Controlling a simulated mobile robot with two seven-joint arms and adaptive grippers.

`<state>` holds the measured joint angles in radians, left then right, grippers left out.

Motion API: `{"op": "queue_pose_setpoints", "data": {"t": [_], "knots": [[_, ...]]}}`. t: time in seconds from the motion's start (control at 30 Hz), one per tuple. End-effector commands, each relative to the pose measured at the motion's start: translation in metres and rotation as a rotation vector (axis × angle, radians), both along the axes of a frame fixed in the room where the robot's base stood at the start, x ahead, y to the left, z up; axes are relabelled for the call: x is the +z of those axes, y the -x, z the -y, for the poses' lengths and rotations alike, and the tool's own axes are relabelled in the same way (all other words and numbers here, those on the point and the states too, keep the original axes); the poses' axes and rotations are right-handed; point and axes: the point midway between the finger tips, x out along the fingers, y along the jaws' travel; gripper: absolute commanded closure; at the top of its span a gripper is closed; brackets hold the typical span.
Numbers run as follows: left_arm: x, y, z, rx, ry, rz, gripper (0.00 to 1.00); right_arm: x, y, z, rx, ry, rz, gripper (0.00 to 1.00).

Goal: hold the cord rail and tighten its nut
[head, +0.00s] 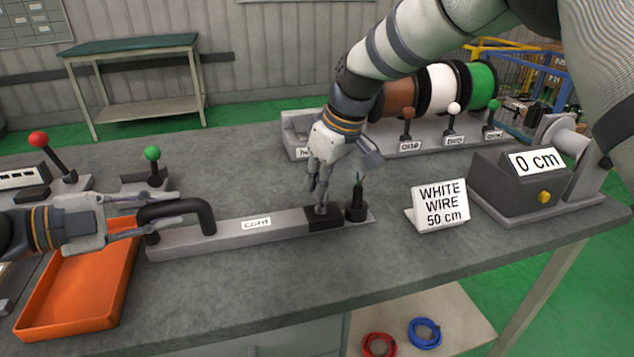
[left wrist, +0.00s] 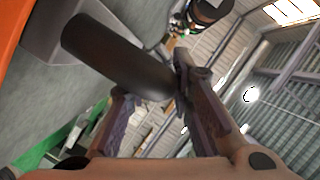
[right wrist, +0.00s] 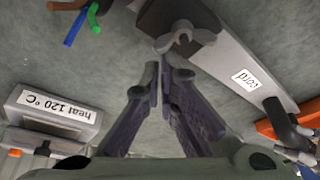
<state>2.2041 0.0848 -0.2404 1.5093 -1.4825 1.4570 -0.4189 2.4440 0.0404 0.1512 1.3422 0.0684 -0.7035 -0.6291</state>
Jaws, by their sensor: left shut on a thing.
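The cord rail (head: 285,229) is a long grey bar with a "cord" label, lying on the grey bench. My left gripper (head: 140,212) is shut on the dark arched handle at its left end; the handle also shows between the fingers in the left wrist view (left wrist: 115,55). A dark block (head: 322,221) sits near the rail's right end. My right gripper (head: 318,204) points down over this block, its fingertips close together. In the right wrist view a grey two-pronged piece (right wrist: 185,38), possibly the nut, shows at the block, just beyond these fingertips (right wrist: 159,75). Contact is unclear.
A black post (head: 356,207) with wire ends stands beside the block. An orange tray (head: 80,290) lies below my left arm. A "WHITE WIRE 50 cm" sign (head: 440,206) and a "0 cm" device (head: 520,185) stand right. Wire spools (head: 438,88) stand behind. Bench front is clear.

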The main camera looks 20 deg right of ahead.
Motion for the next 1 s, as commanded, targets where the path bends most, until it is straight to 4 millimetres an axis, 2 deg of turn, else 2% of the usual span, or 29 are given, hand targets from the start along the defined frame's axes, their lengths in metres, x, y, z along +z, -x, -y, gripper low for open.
{"op": "queue_pose_setpoints", "data": {"t": [1.0], "knots": [[-0.0016,-0.0019,-0.0026,0.009,-0.003,-0.001,1.0,-0.0046,0.0042,0.0102,-0.281,0.006,-0.012,1.0]]}}
